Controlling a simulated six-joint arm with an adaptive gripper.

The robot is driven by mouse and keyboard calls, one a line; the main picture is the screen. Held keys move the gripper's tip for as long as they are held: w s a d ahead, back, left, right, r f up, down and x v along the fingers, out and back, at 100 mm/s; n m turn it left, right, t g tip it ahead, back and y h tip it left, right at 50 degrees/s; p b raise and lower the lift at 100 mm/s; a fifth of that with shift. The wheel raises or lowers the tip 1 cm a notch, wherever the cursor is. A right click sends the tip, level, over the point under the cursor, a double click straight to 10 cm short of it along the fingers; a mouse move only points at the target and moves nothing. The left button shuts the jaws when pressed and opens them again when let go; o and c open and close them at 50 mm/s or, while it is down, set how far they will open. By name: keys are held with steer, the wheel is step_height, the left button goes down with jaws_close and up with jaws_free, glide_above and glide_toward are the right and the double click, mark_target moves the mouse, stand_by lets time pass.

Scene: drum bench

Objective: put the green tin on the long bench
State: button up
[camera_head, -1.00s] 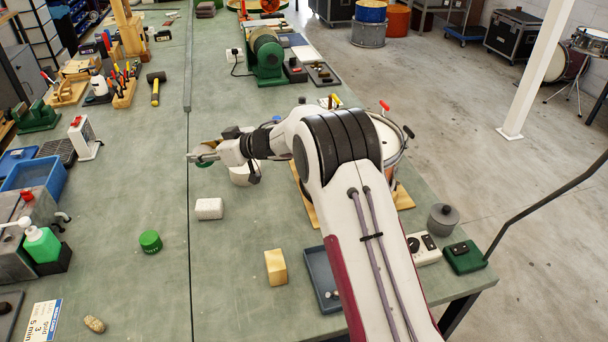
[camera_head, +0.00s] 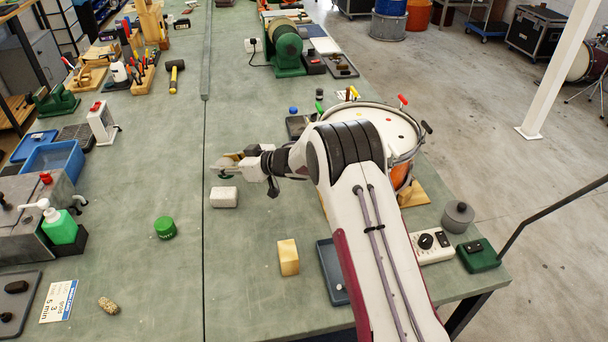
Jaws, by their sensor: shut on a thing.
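The green tin (camera_head: 165,227) is a short round can with lettering on its side. It stands upright on the green bench top (camera_head: 150,285), left of the dark seam. My gripper (camera_head: 224,168) is above the bench, just behind a white block (camera_head: 224,197), up and to the right of this tin and apart from it. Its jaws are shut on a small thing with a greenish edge. The fingers partly hide that thing, and I cannot tell what it is.
A wooden block (camera_head: 288,257), a blue-grey tray (camera_head: 331,270) and a drum (camera_head: 398,130) are on the right part. A soap dispenser (camera_head: 60,226), a card (camera_head: 59,301) and a stone-like piece (camera_head: 108,305) are at left. Bench between tin and wooden block is clear.

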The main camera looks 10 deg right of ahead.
steer(key=s+d, duration=0.3)
steer(key=d, duration=0.1)
steer(key=s+d, duration=0.3)
steer(key=d, duration=0.2)
steer(key=s+d, duration=0.3)
steer(key=d, duration=0.1)
steer(key=shift+d, duration=0.35)
steer(key=shift+s, duration=0.1)
steer(key=shift+s+d, duration=0.1)
steer(key=shift+d, duration=0.15)
steer(key=shift+s+d+f, duration=0.1)
steer(key=shift+d+f, duration=0.05)
steer(key=shift+f, duration=0.35)
steer(key=shift+s+d+f, duration=0.1)
steer(key=shift+f, duration=1.15)
steer(key=shift+f, duration=0.1)
steer(key=o, duration=1.1)
